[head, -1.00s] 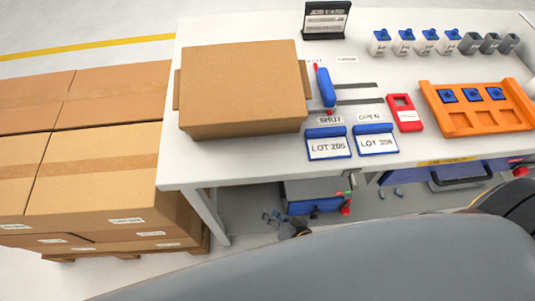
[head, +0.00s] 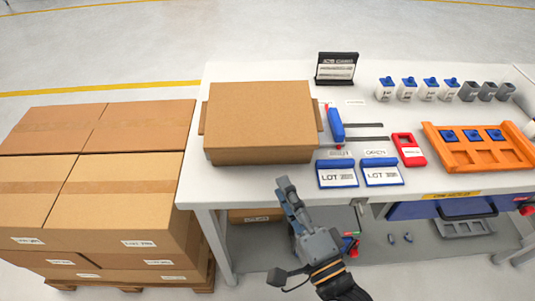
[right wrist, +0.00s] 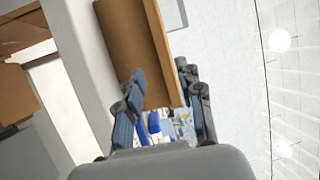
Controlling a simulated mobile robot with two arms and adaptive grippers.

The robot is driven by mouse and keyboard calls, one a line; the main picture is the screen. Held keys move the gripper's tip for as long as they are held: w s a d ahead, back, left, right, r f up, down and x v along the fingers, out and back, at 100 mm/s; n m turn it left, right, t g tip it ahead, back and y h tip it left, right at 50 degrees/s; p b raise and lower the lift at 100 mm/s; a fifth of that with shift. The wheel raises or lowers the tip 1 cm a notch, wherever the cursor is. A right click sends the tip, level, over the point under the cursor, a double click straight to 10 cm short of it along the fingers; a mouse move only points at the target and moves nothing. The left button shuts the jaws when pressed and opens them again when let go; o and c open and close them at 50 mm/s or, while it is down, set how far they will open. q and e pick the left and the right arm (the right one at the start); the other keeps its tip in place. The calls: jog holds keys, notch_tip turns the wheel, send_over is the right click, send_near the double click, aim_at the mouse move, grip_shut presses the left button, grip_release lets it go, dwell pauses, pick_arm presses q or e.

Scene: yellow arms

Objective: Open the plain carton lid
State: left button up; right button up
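The plain brown carton (head: 258,115) stands on the left part of the white table with its flat lid (head: 262,110) down. Small brown flaps or handles stick out at its left and right sides. My left gripper is not in view.
Two blue-edged LOT holders (head: 338,175), a blue-handled slider (head: 337,126), a red tag (head: 408,150) and an orange tray (head: 475,157) lie right of the carton. A black sign (head: 336,68) stands behind. Stacked cartons (head: 110,200) on a pallet stand left of the table (head: 195,170).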

aim_at(262, 150)
jog(key=p+x, duration=0.1)
jog(key=x, duration=0.8)
jog(key=shift+w, duration=0.15)
grip_shut()
